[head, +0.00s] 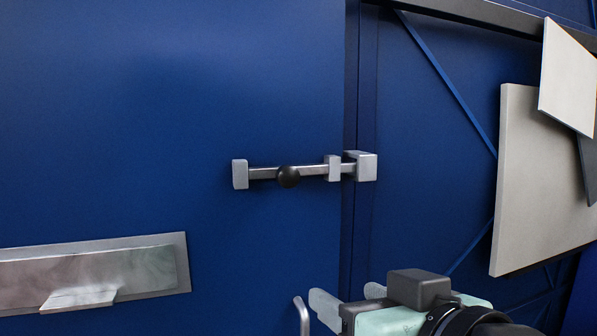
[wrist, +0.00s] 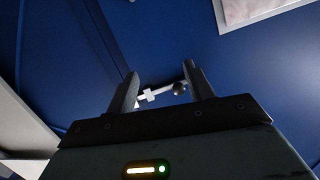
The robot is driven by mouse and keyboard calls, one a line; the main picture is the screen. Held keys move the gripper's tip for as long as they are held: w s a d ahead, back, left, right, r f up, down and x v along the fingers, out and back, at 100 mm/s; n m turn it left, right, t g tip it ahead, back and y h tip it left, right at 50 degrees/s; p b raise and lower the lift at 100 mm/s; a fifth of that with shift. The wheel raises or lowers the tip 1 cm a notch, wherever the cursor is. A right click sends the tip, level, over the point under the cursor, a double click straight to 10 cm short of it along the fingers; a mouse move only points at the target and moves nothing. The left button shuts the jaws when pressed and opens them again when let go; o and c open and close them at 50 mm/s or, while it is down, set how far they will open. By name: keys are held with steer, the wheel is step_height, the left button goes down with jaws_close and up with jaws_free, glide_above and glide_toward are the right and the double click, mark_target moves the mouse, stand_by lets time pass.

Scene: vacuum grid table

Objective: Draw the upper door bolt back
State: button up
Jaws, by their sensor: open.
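The upper door bolt is a grey metal bar (head: 262,173) lying level on the blue door (head: 150,90). A round black knob (head: 288,176) sits on the bar, between a left bracket (head: 240,174) and a right bracket (head: 332,168). The bar reaches across the door's edge to the keeper block (head: 366,165) on the frame. My gripper (head: 343,292) is open and empty, below and right of the knob and apart from it. In the wrist view the knob (wrist: 179,89) shows beyond the open gripper (wrist: 161,74), close to the right finger.
A metal plate with a small ledge (head: 80,298) is on the door at lower left. A curved grey handle (head: 302,314) shows just left of my gripper. Pale panels (head: 540,185) stand at the right. The door around the bolt is clear.

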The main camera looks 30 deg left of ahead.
mark_target(290, 178)
step_height(290, 178, up, 9)
steer(key=a+t+y+p, duration=0.2)
steer(key=t, duration=0.1)
steer(key=shift+m, duration=0.4)
steer(key=p+x, duration=0.6)
steer(key=x, duration=0.9)
steer(key=shift+w+d+f+p, duration=0.1)
steer(key=shift+p, duration=0.2)
steer(key=shift+p+x, duration=0.3)
steer(key=shift+x, duration=0.55)
steer(key=shift+f, duration=0.15)
